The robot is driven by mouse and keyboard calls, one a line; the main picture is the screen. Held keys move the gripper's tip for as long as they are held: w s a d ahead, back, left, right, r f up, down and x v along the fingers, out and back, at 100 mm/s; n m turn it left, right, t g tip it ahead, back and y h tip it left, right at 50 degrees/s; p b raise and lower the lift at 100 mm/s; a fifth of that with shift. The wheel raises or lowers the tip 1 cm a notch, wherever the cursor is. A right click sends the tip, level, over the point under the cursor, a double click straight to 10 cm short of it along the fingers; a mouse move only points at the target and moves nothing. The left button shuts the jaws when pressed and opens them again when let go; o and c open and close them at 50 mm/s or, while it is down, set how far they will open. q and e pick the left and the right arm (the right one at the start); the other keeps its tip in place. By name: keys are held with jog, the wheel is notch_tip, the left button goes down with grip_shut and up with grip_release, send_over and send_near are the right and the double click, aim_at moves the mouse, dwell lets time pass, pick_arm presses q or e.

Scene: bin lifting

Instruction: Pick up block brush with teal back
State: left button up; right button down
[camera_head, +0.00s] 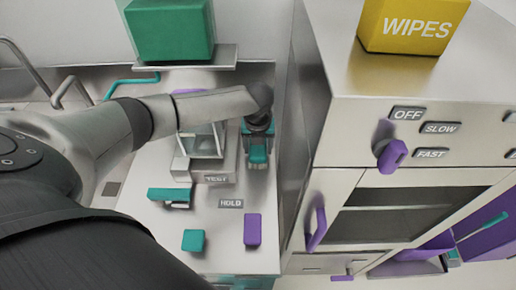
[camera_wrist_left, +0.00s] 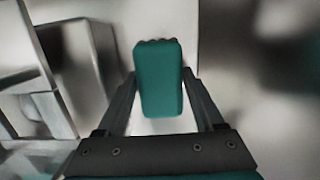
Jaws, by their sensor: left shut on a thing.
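The block brush with the teal back (camera_wrist_left: 158,85) is between the fingers of my left gripper (camera_wrist_left: 158,100) in the left wrist view. Its teal back faces the camera, and a little grey shows past its far end. My left gripper is shut on it. In the head view my left gripper (camera_head: 258,148) points down at the right side of the worktop, by the grey stand. The teal of the brush (camera_head: 258,157) shows there, partly hidden by the gripper. I cannot tell whether it touches the worktop. My right gripper is not in view.
A grey stand marked TEST (camera_head: 216,166) is just left of the gripper. A teal-topped piece (camera_head: 168,194), a teal block (camera_head: 194,240) and a purple block (camera_head: 253,229) sit nearer. A tall metal cabinet (camera_head: 340,150) closes the right side. A green box (camera_head: 168,30) stands behind.

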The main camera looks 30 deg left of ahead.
pick_arm(q)
notch_tip(320, 180, up, 20)
jog(key=p, duration=0.1)
jog(key=shift+p, duration=0.35)
jog(key=o, duration=0.9)
jog(key=c, duration=0.6)
jog(key=shift+f, duration=0.1)
jog(key=shift+c, duration=0.3)
